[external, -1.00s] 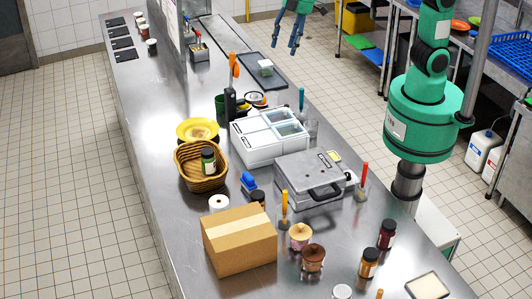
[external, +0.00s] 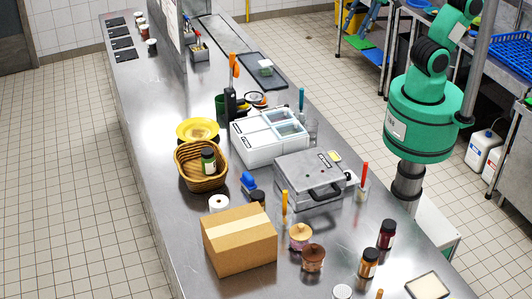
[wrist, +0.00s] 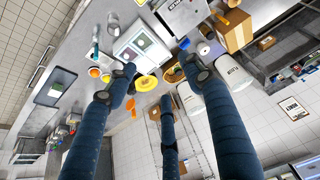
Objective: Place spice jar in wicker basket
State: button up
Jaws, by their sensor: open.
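A spice jar (external: 208,163) with a dark lid and a green and white label stands in the wicker basket (external: 181,173) on the steel counter, in the external view. The basket also shows in the wrist view (wrist: 173,74), partly behind a finger; the jar in it is too small to make out there. My gripper (wrist: 163,84) is open and empty in the wrist view, its blue fingers spread well above the counter and apart from the basket. In the external view only blue finger parts show near the top edge, right of centre.
A yellow plate (external: 198,129) is behind the basket, and a cardboard box (external: 238,240) stands in front. A white lidded container (external: 262,150) and a grey press (external: 310,185) are to the right. Two jars (external: 387,234) (external: 368,263) stand at the front right.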

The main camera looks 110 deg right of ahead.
jog(key=s+f, duration=0.2)
jog(key=s, duration=0.5)
jog(key=shift+a+f+t, duration=0.2)
jog(key=shift+f+t, duration=0.1)
jog(key=shift+f, duration=0.05)
jog(key=shift+f, duration=0.1)
notch_tip(320, 180, down, 12)
jog(key=b, duration=1.2)
